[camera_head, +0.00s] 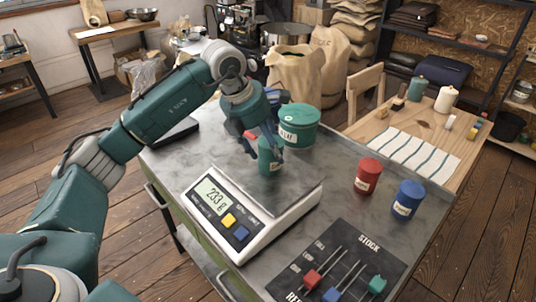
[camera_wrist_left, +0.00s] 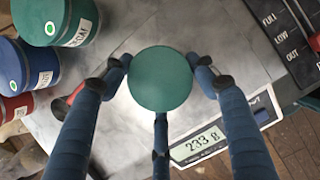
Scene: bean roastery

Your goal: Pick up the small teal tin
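The small teal tin (camera_head: 270,160) stands upright on the pan of the scale (camera_head: 300,199), whose display reads 233 g. My left gripper (camera_head: 263,148) is over the tin from above, with its fingers around the upper part. In the left wrist view the tin's round lid (camera_wrist_left: 160,78) sits centred between the three blue fingers (camera_wrist_left: 160,68). The fingertips are very close to its sides; I cannot tell whether they touch. The tin's far side is hidden. My right gripper is not in view.
A larger green tin (camera_head: 299,127) stands close behind the scale. Large blue (camera_wrist_left: 28,66) and red (camera_wrist_left: 14,104) tins show in the wrist view. Small red (camera_head: 367,176) and blue (camera_head: 408,199) tins stand right of the scale. A black stock panel (camera_head: 355,252) with sliders lies in front.

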